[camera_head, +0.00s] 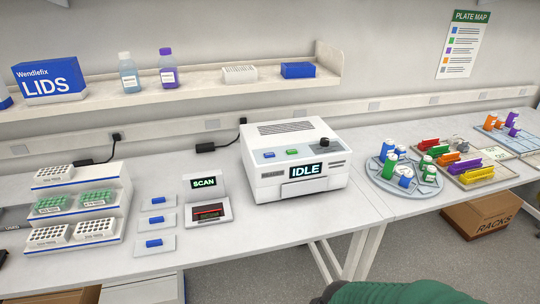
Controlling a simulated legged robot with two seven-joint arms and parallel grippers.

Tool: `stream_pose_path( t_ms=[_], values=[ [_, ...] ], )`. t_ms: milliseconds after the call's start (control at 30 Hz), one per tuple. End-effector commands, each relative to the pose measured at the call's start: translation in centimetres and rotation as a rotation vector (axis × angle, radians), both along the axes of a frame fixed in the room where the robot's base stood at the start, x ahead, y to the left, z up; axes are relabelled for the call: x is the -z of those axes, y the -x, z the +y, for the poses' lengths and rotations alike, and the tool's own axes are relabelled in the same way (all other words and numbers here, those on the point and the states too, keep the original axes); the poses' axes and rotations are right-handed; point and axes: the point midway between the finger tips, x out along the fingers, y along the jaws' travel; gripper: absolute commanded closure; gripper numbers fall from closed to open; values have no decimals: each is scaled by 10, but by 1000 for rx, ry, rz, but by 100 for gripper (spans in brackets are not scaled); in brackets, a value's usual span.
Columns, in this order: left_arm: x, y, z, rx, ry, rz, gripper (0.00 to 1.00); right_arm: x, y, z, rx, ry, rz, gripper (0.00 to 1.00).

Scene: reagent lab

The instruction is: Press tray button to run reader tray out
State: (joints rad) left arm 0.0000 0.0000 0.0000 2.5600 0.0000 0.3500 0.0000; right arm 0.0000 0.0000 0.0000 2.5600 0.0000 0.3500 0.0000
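The white plate reader (265,180) stands on the bench near the middle, its front display (305,171) reading IDLE. On its top are a blue button (268,155), a green button (292,152) and a dark round knob (324,143). Labels on the buttons are too small to read, so I cannot tell which is the tray button. A closed front panel (304,186) sits below the display, and no tray sticks out of it. Neither of my grippers is in view.
A round carousel (378,182) with bottles is to the right. The bench just in front of the reader is clear.

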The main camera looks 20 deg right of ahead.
Motion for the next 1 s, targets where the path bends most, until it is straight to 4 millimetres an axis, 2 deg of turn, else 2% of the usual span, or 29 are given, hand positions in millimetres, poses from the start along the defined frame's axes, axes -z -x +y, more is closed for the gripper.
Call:
stream_pose_path(
  t_ms=[300,567,1000],
  values=[
    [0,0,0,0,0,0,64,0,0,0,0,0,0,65],
    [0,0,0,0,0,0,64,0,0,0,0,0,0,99],
    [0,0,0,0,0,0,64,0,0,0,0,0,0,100]
  ],
)
